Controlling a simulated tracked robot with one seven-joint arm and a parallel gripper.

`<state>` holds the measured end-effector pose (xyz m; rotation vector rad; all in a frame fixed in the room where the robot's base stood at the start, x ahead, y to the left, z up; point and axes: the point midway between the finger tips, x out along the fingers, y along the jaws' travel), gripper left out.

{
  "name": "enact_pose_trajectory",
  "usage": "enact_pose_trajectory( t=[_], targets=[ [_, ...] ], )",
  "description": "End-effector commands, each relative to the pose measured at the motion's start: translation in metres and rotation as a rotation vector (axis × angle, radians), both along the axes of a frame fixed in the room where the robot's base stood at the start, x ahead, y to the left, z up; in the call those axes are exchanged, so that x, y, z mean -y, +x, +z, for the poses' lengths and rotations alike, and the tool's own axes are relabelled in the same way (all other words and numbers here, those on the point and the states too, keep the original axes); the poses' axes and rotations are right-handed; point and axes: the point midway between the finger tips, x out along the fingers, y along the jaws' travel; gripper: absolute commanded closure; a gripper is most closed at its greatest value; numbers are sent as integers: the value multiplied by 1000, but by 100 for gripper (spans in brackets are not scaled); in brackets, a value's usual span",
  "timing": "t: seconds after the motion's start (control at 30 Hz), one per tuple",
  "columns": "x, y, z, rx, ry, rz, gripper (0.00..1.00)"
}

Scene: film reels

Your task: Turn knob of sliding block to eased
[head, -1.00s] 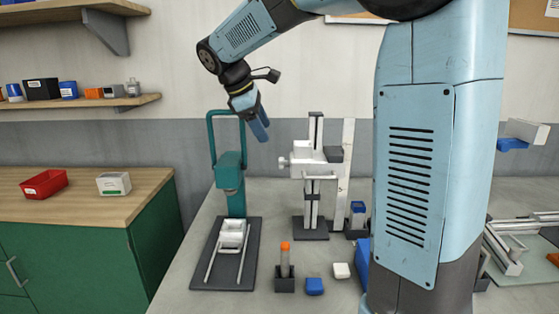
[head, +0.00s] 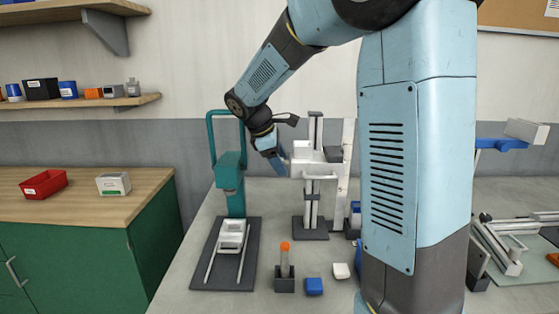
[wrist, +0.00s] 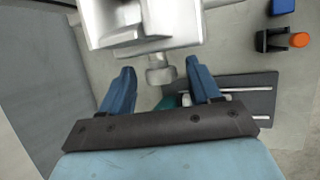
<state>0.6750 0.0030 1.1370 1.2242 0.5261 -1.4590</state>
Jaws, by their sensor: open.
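The sliding block (head: 309,168) is a white block on an upright post with a dark base. In the wrist view the block (wrist: 140,22) fills the top, with its round grey knob (wrist: 160,73) pointing toward my gripper. My gripper (head: 281,166) is at the left side of the block in the head view and covers the knob there. In the wrist view the blue fingers of my gripper (wrist: 160,82) are apart, one on each side of the knob and a little beyond its edges. I cannot see either finger touching it.
A teal stand (head: 231,172) with a dark base and white rails is left of the post. An orange-topped piece in a black holder (head: 284,285), a blue block (head: 314,286) and a white block (head: 341,271) are in front. A red tray (head: 43,184) sits on the left counter.

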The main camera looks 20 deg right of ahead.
Motion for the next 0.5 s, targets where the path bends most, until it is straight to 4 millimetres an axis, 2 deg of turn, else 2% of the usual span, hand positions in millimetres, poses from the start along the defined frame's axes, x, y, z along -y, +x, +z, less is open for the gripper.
enact_pose_trajectory(
  t=[0.17,0.5],
  targets=[
    [0,0,0,0,0,0,38],
    [-1,0,0,0,0,0,70]
  ],
)
